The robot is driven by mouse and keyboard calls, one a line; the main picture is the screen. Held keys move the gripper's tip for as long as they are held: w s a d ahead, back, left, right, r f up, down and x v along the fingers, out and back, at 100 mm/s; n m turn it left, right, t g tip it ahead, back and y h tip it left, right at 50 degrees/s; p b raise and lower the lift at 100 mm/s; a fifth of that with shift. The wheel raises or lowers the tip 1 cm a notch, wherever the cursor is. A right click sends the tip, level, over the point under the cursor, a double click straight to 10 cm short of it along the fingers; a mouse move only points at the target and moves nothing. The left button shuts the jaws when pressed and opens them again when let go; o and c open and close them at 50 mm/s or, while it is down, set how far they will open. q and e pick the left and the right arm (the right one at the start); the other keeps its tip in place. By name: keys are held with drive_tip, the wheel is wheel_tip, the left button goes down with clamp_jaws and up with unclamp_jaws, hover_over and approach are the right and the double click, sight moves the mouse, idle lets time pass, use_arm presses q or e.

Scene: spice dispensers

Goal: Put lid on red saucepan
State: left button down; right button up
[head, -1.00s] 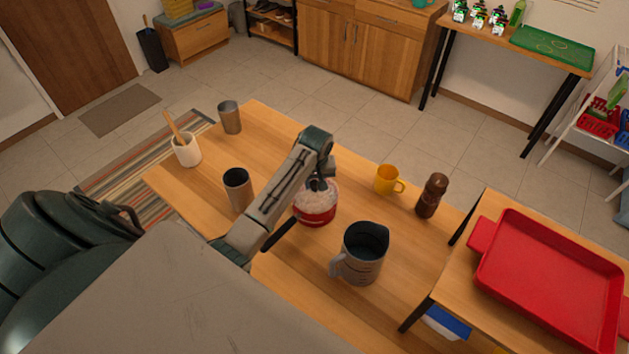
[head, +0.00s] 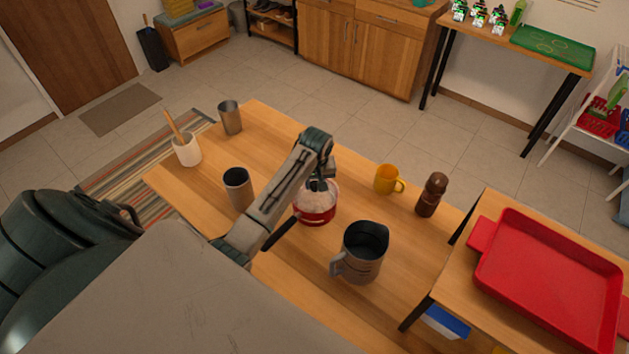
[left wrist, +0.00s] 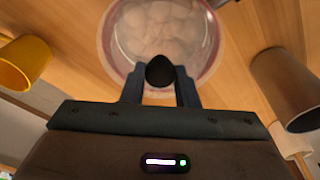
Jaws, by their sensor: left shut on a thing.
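The red saucepan (head: 317,217) stands on the wooden table with its dark handle pointing down-left in the head view. A clear glass lid (left wrist: 165,32) lies over its mouth in the left wrist view, and pale round contents show through it. My left gripper (head: 319,184) is right above the saucepan. In the left wrist view its two fingers (left wrist: 160,85) are shut on the lid's dark knob (left wrist: 160,71). The lid looks roughly centred on the pan; whether it rests fully on the rim cannot be told. My right gripper is not in view.
A grey metal pitcher (head: 361,254) stands close in front on the right. A yellow mug (head: 387,180) and a brown pepper mill (head: 431,195) stand to the right, a dark cup (head: 238,188) to the left. A red tray (head: 545,290) lies on the side table.

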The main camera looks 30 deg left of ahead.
sight(314, 182)
use_arm(q)
drive_tip(key=shift+f, duration=0.2)
drive_tip(key=c, duration=1)
unclamp_jaws()
drive_tip(key=shift+c, duration=0.2)
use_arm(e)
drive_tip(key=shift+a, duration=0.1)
use_arm(q)
drive_tip(key=o, duration=0.5)
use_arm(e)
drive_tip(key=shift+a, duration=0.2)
use_arm(q)
drive_tip(key=shift+r, duration=3.5)
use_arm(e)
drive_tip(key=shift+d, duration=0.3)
